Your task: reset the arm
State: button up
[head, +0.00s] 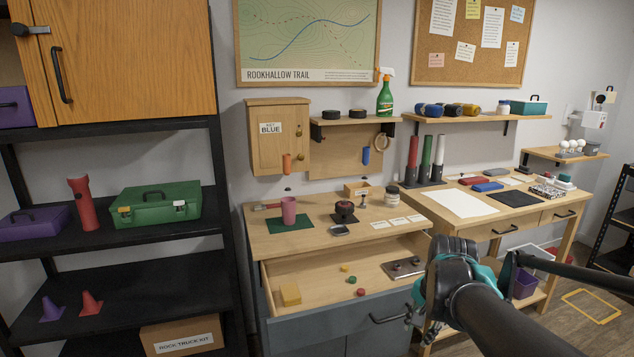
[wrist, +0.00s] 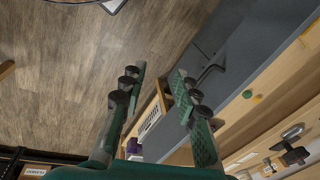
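My arm reaches in from the lower right of the head view. My gripper (head: 420,298) is at its end, beside the right side of the open drawer (head: 322,292), and is mostly hidden behind my own arm there. In the wrist view my gripper (wrist: 158,78) points toward the wooden floor and the grey drawer front (wrist: 245,65). Its two green fingers with black pads are spread apart, with nothing held between them. The black drawer handle (wrist: 210,72) shows just right of the fingers; I cannot tell the exact gap.
The drawer holds a yellow block (head: 290,293), small coloured pieces and a metal plate (head: 403,267). A pink cup (head: 289,210) stands on the worktop above. A wooden workbench (head: 480,228) stands to the right, a black shelf (head: 120,240) to the left. A yellow floor frame (head: 591,306) lies at right.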

jog(key=w+a+f+n+t, duration=0.1)
jog(key=w+a+f+n, duration=0.2)
jog(key=n, duration=0.8)
jog(key=shift+a+f+t, duration=0.3)
jog(key=shift+a+f, duration=0.5)
jog(key=shift+f, duration=0.55)
